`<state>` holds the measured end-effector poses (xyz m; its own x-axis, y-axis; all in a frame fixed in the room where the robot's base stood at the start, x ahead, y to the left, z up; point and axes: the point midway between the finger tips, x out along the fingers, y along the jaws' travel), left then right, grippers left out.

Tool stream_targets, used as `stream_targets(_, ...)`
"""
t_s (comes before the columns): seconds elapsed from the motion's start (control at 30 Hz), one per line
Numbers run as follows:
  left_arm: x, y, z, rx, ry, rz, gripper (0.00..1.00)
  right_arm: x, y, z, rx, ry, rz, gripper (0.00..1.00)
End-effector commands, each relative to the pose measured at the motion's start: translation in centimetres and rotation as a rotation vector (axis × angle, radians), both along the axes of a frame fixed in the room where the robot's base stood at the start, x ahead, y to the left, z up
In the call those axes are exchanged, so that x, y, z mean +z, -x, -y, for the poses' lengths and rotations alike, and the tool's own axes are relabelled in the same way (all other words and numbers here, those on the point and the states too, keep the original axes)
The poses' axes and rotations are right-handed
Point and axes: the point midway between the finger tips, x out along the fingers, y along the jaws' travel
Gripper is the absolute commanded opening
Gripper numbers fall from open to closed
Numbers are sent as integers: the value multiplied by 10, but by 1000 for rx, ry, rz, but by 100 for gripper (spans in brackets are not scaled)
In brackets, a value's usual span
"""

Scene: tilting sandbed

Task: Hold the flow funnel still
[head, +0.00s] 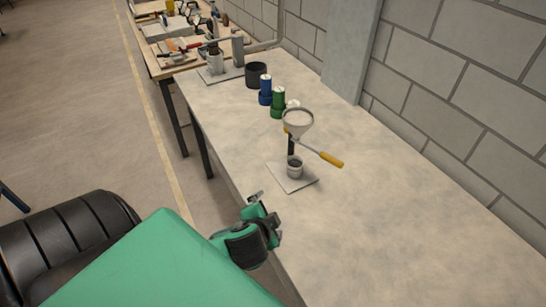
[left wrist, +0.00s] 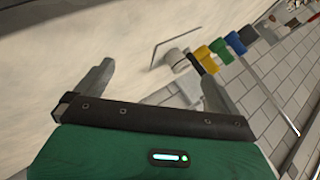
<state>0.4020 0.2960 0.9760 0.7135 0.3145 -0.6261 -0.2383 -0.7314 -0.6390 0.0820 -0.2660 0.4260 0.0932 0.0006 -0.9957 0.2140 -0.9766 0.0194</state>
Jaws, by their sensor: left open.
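The flow funnel (head: 298,122) is a pale, wide-mouthed cone with a yellow handle (head: 330,158) pointing to the lower right. It is up above a small grey cup (head: 295,167), by a dark upright post, on a thin plate (head: 296,184). My left gripper (head: 263,203) is at the bench's front edge, apart from the funnel and nearer to me. In the left wrist view its jaws (left wrist: 157,70) are open with nothing between them. The grey cup (left wrist: 174,58) and a yellow part show beyond them; the funnel's cone is hard to make out there. My right gripper is out of view.
Behind the funnel stand a green container (head: 278,105), a blue one (head: 265,92) and a black cup (head: 256,74). A block wall and pillar (head: 350,50) border the bench's far side. The bench top (head: 400,230) is clear to the right.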

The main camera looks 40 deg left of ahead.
Motion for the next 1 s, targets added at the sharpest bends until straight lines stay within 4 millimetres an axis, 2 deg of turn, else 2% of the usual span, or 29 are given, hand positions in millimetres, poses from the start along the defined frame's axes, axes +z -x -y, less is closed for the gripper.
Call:
stream_targets(0.03,10,-14,-8,-41,-75,54,100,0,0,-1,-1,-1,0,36)
stream_targets(0.2,42,-53,-28,-180,-314,231,100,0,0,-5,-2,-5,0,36)
stream_targets(0.33,66,-76,-41,-293,-491,344,100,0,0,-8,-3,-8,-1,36)
stream_targets(0.5,88,-91,-53,-413,-664,438,100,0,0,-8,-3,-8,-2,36)
stream_targets(0.83,100,-105,-60,-475,-751,480,100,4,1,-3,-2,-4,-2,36)
stream_targets(1.0,102,-128,-63,-473,-750,480,100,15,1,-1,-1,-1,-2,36)
